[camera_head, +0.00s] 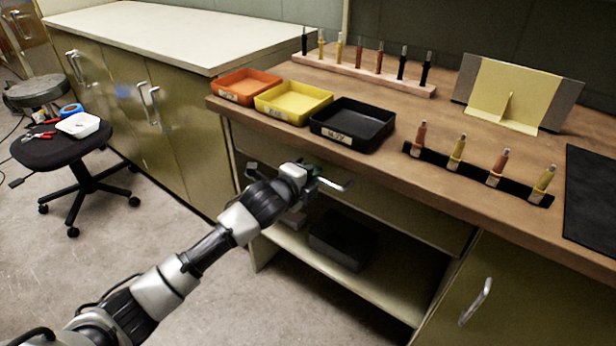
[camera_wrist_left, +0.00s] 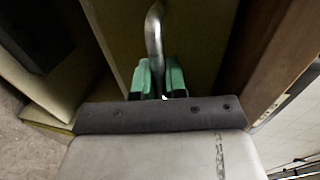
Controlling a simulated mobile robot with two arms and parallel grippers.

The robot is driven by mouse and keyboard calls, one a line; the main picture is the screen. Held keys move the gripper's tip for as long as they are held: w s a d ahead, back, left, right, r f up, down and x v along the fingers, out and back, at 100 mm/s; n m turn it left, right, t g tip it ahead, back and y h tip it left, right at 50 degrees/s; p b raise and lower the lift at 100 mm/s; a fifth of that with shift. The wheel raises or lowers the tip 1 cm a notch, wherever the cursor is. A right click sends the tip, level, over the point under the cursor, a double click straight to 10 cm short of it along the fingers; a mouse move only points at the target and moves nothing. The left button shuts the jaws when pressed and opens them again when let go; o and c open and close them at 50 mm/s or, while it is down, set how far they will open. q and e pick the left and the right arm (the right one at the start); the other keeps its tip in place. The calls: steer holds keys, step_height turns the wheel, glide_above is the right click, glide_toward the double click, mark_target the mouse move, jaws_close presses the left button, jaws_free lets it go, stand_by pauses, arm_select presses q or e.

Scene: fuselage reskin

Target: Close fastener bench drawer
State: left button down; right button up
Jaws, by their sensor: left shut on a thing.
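The fastener bench drawer (camera_head: 410,208) is the olive front just under the wooden bench top. No open drawer interior shows in the head view. Its metal bar handle (camera_head: 338,186) sticks out near the middle. My left gripper (camera_head: 312,178) is at this handle, its arm reaching in from the lower left. In the left wrist view the handle (camera_wrist_left: 155,38) runs between the green fingertips (camera_wrist_left: 158,78), which are shut on it. The olive drawer front (camera_wrist_left: 195,45) shows close beyond them. The gripper hides part of the handle. My right gripper is in neither view.
Orange (camera_head: 246,86), yellow (camera_head: 293,101) and black (camera_head: 352,125) trays stand along the bench top (camera_head: 395,160). An open shelf (camera_head: 300,246) holding a dark box (camera_head: 342,240) lies below the drawer. A black stool (camera_head: 60,148) stands at left; the floor between is clear.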

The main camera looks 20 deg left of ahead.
arm_select(q)
steer(key=shift+w+a+r, duration=0.1)
steer(key=c, duration=1.5)
jaws_free()
steer(key=o, duration=0.3)
steer(key=shift+w, duration=0.15)
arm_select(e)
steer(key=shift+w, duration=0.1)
arm_select(q)
steer(key=shift+s, duration=0.25)
steer(key=p+v, duration=0.1)
steer(key=v, duration=0.9)
steer(key=shift+s+p, duration=0.15)
steer(key=shift+p, duration=0.2)
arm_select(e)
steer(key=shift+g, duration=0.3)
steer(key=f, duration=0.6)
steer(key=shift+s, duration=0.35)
